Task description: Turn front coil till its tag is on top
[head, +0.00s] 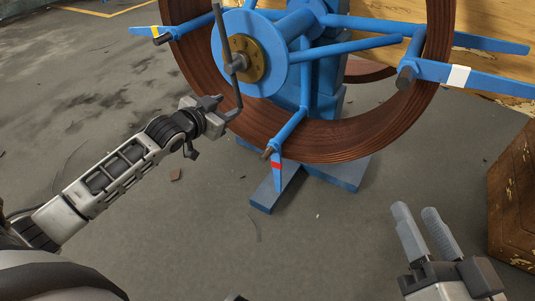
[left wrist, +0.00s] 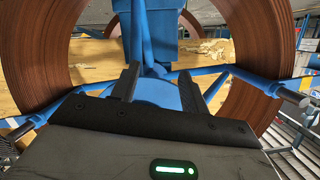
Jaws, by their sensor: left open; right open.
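The front coil (head: 352,139) is a ring of brown pipe on a blue reel with spokes; its top is cut off in the head view. A red tag (head: 276,166) marks the bottom spoke, a white tag (head: 458,76) the right spoke and a yellow tag (head: 155,30) the left spoke. A grey crank (head: 236,85) is on the brass hub (head: 245,58). My left gripper (head: 213,106) is open beside the crank's lower end; its open fingers also show in the left wrist view (left wrist: 157,88). My right gripper (head: 415,211) is open and empty, low at the right.
Part of another brown coil (head: 370,71) shows behind the reel. The blue stand's feet (head: 275,188) rest on the grey floor. A wooden crate (head: 515,200) stands at the right edge, close to my right gripper. The floor at the left is mostly clear.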

